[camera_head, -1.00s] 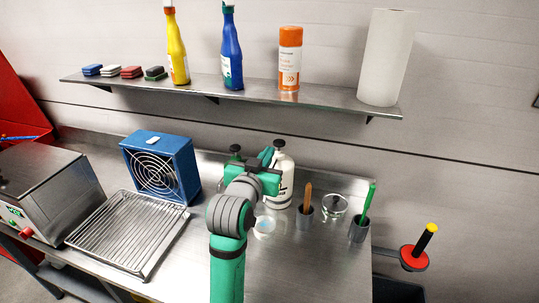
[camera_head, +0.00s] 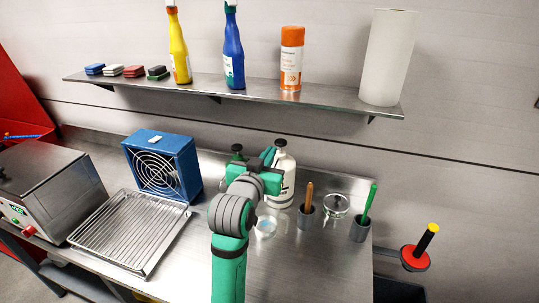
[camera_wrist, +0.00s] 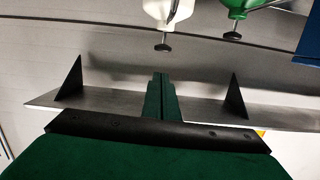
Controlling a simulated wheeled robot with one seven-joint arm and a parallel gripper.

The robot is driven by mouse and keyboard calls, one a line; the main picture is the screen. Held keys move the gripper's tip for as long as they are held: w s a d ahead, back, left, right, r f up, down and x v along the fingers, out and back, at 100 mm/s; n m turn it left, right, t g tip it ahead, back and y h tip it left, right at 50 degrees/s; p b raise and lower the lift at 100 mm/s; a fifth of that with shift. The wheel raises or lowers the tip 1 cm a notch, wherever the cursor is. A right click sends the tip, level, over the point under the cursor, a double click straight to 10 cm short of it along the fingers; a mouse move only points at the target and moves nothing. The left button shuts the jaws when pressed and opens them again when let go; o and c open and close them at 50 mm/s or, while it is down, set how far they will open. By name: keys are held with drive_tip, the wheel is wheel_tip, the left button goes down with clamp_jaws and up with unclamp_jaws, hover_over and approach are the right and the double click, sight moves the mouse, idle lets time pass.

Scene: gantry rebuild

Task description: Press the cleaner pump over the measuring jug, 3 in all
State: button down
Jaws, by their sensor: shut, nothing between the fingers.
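A white bottle with a black pump top (camera_head: 284,188) stands upright on the steel bench, partly behind my gripper. A green bottle with a dark top (camera_head: 237,152) stands to its left, mostly hidden by my arm. A small clear vessel (camera_head: 265,227), perhaps the measuring jug, stands in front of the white bottle. My gripper (camera_head: 268,155) is shut and empty, just left of the white bottle's pump top in the head view. In the wrist view, the shut fingers (camera_wrist: 161,80) point toward the white bottle's pump (camera_wrist: 162,46), apart from it; the picture appears upside down.
A cup with a brown-handled tool (camera_head: 306,215), a glass dish (camera_head: 336,204) and a cup with a green stick (camera_head: 360,229) stand to the right. A blue fan (camera_head: 162,165) and wire rack tray (camera_head: 130,232) are left. A shelf (camera_head: 235,92) with bottles hangs above.

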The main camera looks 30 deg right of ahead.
idle(0.3)
drive_tip(key=shift+r, duration=1.5)
hover_over(278, 160)
wheel_tip(278, 160, down, 4)
drive_tip(key=shift+s+r, duration=0.1)
drive_tip(key=shift+f, duration=0.75)
drive_tip(key=shift+f, duration=1.75)
